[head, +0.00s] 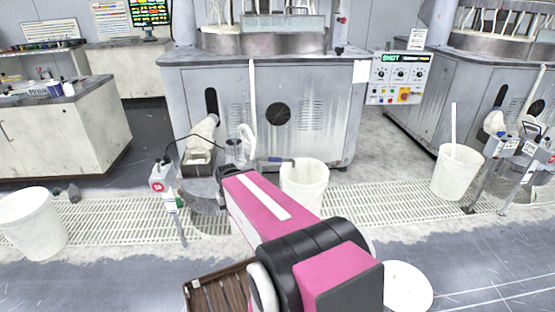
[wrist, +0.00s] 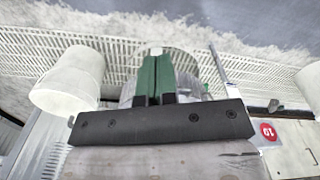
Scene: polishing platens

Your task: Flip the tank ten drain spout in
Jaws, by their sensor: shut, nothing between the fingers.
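A post box with a red label (head: 157,185) stands left of my arm; in the wrist view the label (wrist: 268,131) reads 10. A clear vessel (head: 236,147) stands behind my wrist, with a white hose beside it. A short pipe with a dark blue end (head: 278,160) reaches over the rim of a white bucket (head: 304,190); it may be the drain spout, but I cannot be sure. My gripper (wrist: 155,62) has green fingers, shut and empty, in front of a translucent round vessel (wrist: 128,92). In the head view my arm hides the fingers.
A grey machine (head: 330,120) stands behind, with a control panel (head: 398,78) at right. Other white buckets stand on the floor grating at left (head: 32,225) and right (head: 457,172). A brown slatted crate (head: 212,292) lies beside my arm. The grating between is mostly clear.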

